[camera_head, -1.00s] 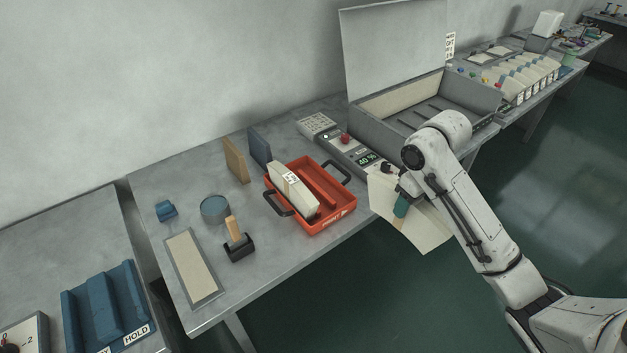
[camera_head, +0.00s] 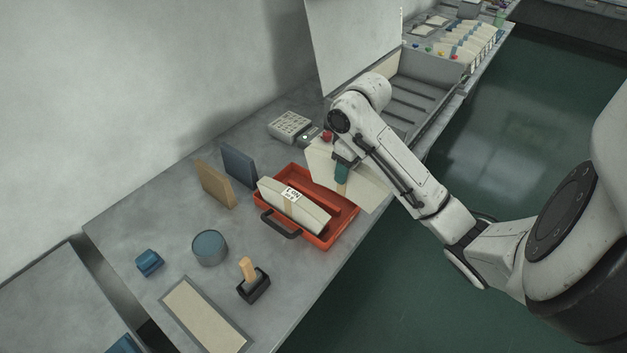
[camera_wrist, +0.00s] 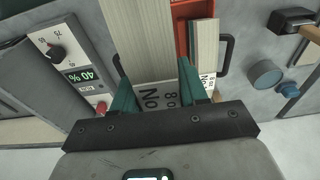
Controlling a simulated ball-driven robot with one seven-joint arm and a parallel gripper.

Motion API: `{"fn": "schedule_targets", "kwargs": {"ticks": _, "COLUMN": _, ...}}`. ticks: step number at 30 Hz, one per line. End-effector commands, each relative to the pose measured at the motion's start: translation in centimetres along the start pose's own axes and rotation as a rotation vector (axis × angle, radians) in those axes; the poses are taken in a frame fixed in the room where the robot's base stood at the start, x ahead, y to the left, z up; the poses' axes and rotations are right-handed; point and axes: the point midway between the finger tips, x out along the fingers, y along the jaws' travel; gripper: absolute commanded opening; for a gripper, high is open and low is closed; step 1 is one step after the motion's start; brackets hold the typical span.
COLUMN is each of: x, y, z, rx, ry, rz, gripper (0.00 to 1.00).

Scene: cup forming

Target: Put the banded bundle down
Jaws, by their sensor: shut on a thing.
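My gripper (camera_head: 342,180), with teal fingers, is shut on a cream banded bundle (camera_head: 373,190). In the wrist view the held bundle (camera_wrist: 112,12) runs up between the fingers, with a printed label near the palm. The orange tray (camera_head: 320,241) stands on the bench and has two long slots. Another labelled, banded bundle (camera_head: 300,209) lies in its left slot; the right slot shows bare orange in part. The held bundle overlaps the tray's far right end in the head view; I cannot tell its height above it.
Upright brown (camera_head: 214,184) and blue-grey (camera_head: 239,163) blocks stand behind the tray. A round tin (camera_head: 209,248), a stamp in a black holder (camera_head: 253,284) and a cream pad (camera_head: 205,314) lie nearer. A panel with a dial (camera_wrist: 58,52) is beside the tray. The bench edge runs close.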

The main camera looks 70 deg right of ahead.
Motion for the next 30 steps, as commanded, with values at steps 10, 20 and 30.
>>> {"fn": "schedule_targets", "kwargs": {"ticks": 10, "x": 3.3, "y": 1.7, "z": -4.3, "rx": -0.003, "ry": 0.000, "rz": 0.000, "gripper": 0.00}}
{"fn": "schedule_targets", "kwargs": {"ticks": 20, "x": 6.9, "y": 3.3, "z": -7.7, "rx": -0.002, "ry": 0.001, "rz": -0.001, "gripper": 0.00}}
{"fn": "schedule_targets", "kwargs": {"ticks": 30, "x": 9.8, "y": 4.5, "z": -10.0, "rx": -0.001, "ry": 0.001, "rz": 0.000, "gripper": 0.00}}
